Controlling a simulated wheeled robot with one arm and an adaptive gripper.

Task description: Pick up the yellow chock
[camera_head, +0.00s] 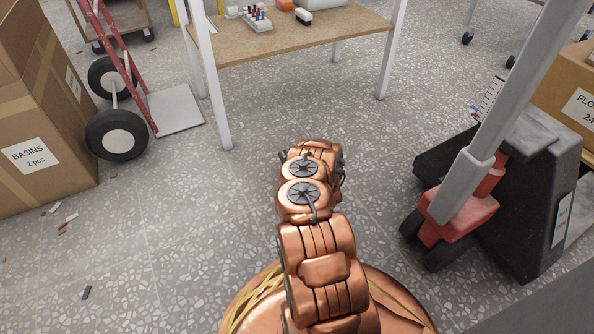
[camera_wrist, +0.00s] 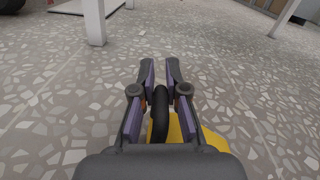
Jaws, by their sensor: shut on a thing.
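In the wrist view, the yellow chock (camera_wrist: 205,136) shows low in the frame, under my gripper. Much of it is hidden behind the gripper body and fingers. A black curved loop (camera_wrist: 160,118), which looks like the chock's handle, rises between the fingers. My gripper (camera_wrist: 160,76) is shut on the chock at this loop, with a gap left between the fingertips. Whether the chock touches the floor I cannot tell. In the head view, my copper arm hides the gripper, and the chock cannot be seen.
A wooden-topped table (camera_head: 300,40) with white legs stands ahead. A red hand truck (camera_head: 120,60) and a box marked BASINS (camera_head: 50,110) stand left. A red and black pallet jack (camera_head: 460,205) stands close on the right. The speckled floor between is mostly clear, with small debris at left.

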